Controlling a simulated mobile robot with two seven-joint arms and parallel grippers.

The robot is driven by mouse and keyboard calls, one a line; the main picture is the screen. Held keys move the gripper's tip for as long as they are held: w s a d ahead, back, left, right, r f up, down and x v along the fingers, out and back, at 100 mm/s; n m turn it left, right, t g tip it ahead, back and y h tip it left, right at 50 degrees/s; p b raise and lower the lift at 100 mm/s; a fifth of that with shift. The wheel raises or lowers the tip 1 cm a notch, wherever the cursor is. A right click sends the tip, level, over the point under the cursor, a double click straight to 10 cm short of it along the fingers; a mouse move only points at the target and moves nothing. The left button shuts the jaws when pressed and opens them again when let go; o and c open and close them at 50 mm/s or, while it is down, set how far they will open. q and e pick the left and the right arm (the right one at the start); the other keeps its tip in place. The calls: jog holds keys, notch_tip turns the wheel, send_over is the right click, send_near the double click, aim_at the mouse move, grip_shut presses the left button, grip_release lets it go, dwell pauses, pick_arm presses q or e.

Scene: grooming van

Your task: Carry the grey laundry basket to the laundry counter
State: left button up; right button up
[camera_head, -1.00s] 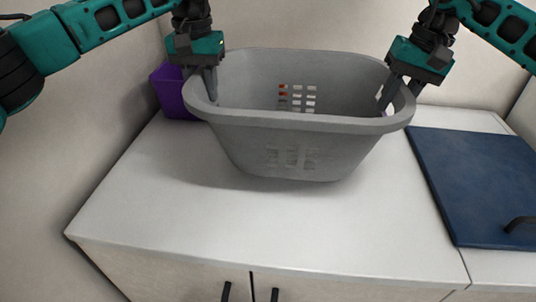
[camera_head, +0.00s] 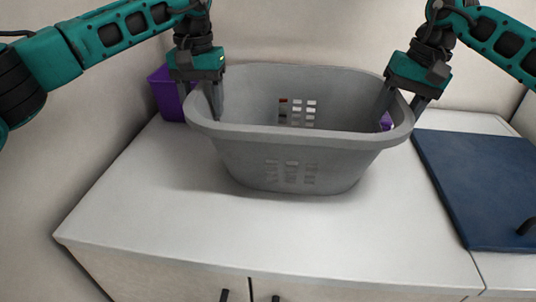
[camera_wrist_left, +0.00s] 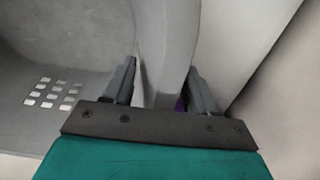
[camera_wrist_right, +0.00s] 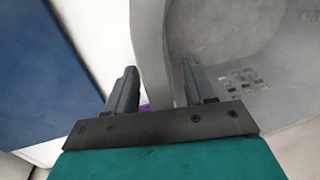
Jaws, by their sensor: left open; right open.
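The grey laundry basket (camera_head: 290,150) stands upright over the white counter (camera_head: 250,235) in the head view; it looks to rest on it. My left gripper (camera_head: 202,105) is open at the basket's left rim, and in the left wrist view (camera_wrist_left: 158,85) its fingers are on either side of the rim. My right gripper (camera_head: 400,105) is open at the right rim; in the right wrist view (camera_wrist_right: 158,85) its fingers also straddle the rim, apart from it. The basket looks empty inside.
A purple container (camera_head: 166,95) stands behind the basket at the left. Some purple also shows by the right rim (camera_head: 386,121). A dark blue panel with a black handle (camera_head: 485,185) lies to the right. The counter in front of the basket is clear.

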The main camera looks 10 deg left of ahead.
pick_arm(q)
jog(key=shift+r, duration=0.1)
notch_tip(320, 180, up, 12)
jog(key=shift+f, duration=0.2)
jog(key=shift+r, duration=0.1)
pick_arm(e)
jog(key=shift+r, duration=0.3)
jog(key=v, duration=1.1)
jog(key=shift+r, duration=0.2)
